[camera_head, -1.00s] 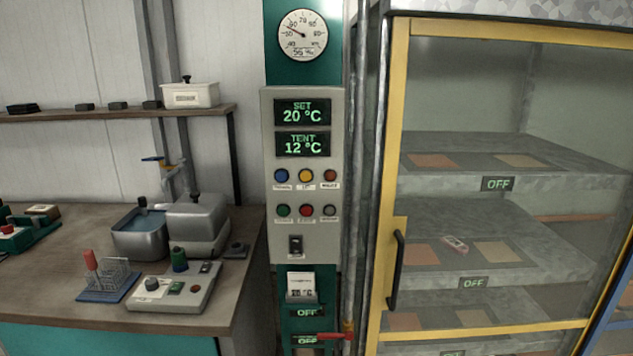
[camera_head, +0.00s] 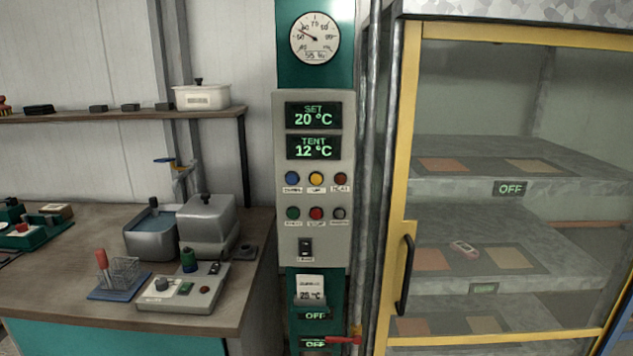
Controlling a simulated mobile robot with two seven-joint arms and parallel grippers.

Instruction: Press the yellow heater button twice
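The yellow button (camera_head: 316,179) is in the upper button row of the grey control panel (camera_head: 344,235), between a blue button (camera_head: 292,179) and a brown-red button (camera_head: 341,179). A small label sits under it, too blurred to read surely. Above the buttons, the SET display (camera_head: 313,115) reads 20 °C and the TENT display (camera_head: 313,147) reads 12 °C. Neither of my grippers shows in the head view.
A bench (camera_head: 60,300) with a metal bath (camera_head: 150,235) and a small device (camera_head: 184,288) stands left of the panel. A yellow-framed glass cabinet (camera_head: 403,180) with a black handle (camera_head: 405,275) stands right. A red-handled valve (camera_head: 343,340) is below the panel.

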